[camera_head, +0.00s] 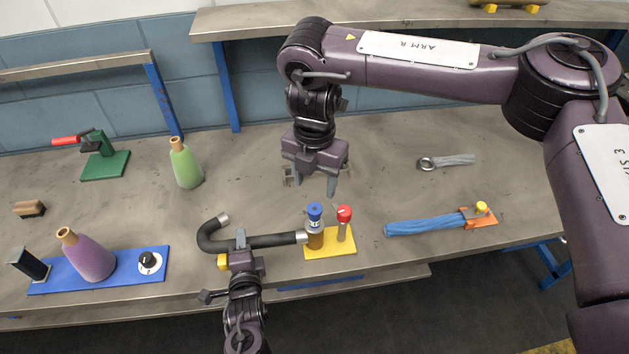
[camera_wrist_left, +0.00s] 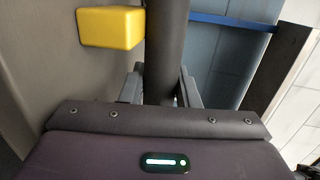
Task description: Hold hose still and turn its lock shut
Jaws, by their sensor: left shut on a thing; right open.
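The dark hose (camera_head: 270,240) curves into a hook at its left, and its grey right end meets a brown fitting (camera_head: 315,238) with a blue cap (camera_head: 315,211). I cannot tell which part is the lock. My left gripper (camera_head: 241,245) is shut on the hose left of the fitting. In the left wrist view the hose (camera_wrist_left: 165,45) runs between its fingers (camera_wrist_left: 160,88). My right gripper (camera_head: 311,182) is open and empty, above and behind the blue cap.
A yellow block (camera_wrist_left: 110,27) is close beside the hose by my left gripper. A blue plate (camera_head: 130,277) with a purple bottle (camera_head: 88,258) lies left. A green bottle (camera_head: 185,165) stands behind. A blue roll (camera_head: 425,226) and a wrench-like tool (camera_head: 446,161) lie right, with bare table between.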

